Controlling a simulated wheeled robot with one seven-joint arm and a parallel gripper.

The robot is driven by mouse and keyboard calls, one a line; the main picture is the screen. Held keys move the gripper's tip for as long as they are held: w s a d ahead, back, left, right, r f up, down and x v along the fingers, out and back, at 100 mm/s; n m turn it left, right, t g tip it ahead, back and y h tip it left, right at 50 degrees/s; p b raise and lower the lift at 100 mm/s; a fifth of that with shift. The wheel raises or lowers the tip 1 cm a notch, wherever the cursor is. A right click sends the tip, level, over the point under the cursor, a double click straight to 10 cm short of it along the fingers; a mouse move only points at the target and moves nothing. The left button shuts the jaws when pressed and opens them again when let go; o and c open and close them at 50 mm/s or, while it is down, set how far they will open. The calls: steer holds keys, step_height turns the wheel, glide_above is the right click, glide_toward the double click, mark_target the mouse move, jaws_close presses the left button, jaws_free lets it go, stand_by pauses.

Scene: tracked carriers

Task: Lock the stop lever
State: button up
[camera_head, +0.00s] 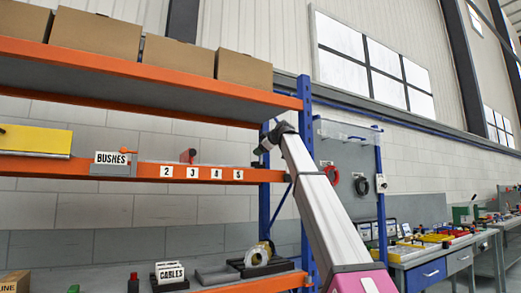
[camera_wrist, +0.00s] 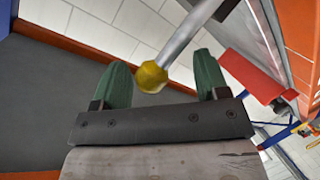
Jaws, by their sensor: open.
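In the wrist view a round yellow knob (camera_wrist: 152,77) sits on the end of a bare metal rod (camera_wrist: 190,32), which I take to be the stop lever. My gripper (camera_wrist: 162,66) has its two green fingers apart, one on each side of the knob. The knob lies nearer the left finger, and I see no clear contact. In the head view my gripper (camera_head: 270,138) is small and dark at the right end of the orange shelf beam, its fingers not clear. The knob and rod cannot be made out there.
A red plate (camera_wrist: 250,76) is close beside the right finger. The orange beam (camera_head: 100,168) bears numbered labels, a BUSHES sign (camera_head: 113,158) and a small red part (camera_head: 188,156). Cardboard boxes (camera_head: 95,32) stand above. A blue upright (camera_head: 306,120) is right of my gripper.

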steer(key=v, duration=1)
steer(key=shift+s+d, duration=0.15)
steer(key=shift+s, duration=0.05)
